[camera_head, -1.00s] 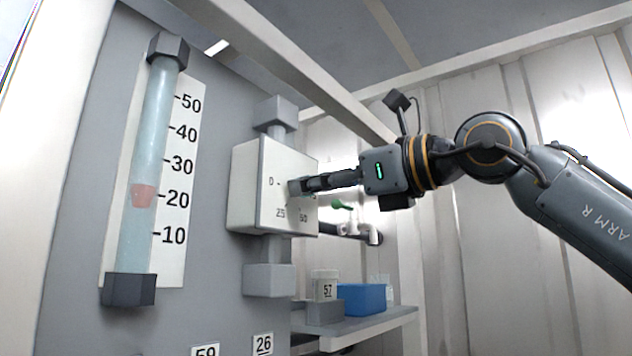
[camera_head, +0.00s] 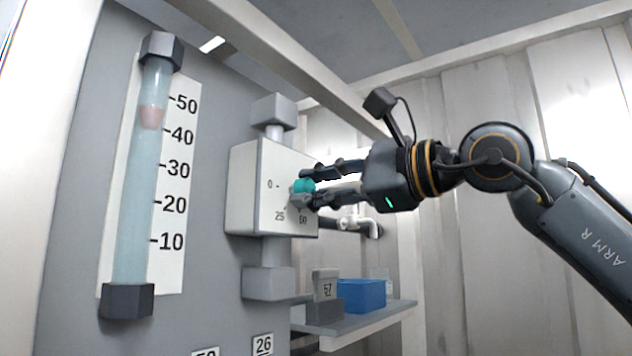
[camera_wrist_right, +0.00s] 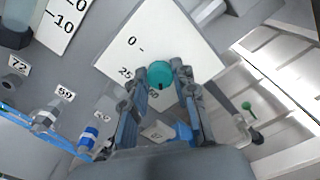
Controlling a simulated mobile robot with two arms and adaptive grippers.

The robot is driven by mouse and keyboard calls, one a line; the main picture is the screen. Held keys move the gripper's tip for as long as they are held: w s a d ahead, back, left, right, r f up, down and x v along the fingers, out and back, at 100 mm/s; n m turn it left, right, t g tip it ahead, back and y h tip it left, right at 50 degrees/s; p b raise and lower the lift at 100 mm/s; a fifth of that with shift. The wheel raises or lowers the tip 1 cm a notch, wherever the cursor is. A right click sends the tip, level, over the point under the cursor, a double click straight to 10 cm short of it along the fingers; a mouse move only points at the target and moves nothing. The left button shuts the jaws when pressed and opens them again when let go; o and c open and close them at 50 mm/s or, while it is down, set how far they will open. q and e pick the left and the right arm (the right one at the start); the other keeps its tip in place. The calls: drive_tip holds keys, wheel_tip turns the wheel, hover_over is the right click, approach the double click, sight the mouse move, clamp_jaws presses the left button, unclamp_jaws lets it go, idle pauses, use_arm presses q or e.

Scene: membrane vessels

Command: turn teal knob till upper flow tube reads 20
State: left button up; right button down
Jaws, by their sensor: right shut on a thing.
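The flow tube (camera_head: 141,200) stands upright at the left in the head view, in front of a white scale marked 10 to 50. Its pinkish float (camera_head: 152,117) sits between the 40 and 50 marks, nearer 40. The teal knob (camera_head: 302,186) is on the front of a white box (camera_head: 250,190) with 0, 25 and 50 marks. My right gripper (camera_head: 308,186) is shut on the knob, a finger on each side. The knob also shows between the fingers in the right wrist view (camera_wrist_right: 160,74). My left gripper is not in view.
Below and right of the box, a shelf (camera_head: 375,325) holds a blue bin (camera_head: 361,296) and a grey block labelled 57 (camera_head: 326,284). A pipe with a tap (camera_head: 372,229) is behind my right gripper. Labelled fittings (camera_wrist_right: 48,115) show lower left in the wrist view.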

drive_tip(key=shift+n, duration=0.3)
drive_tip(key=c, duration=1.1)
unclamp_jaws()
drive_tip(key=shift+o, duration=0.2)
drive_tip(key=v, duration=1.2)
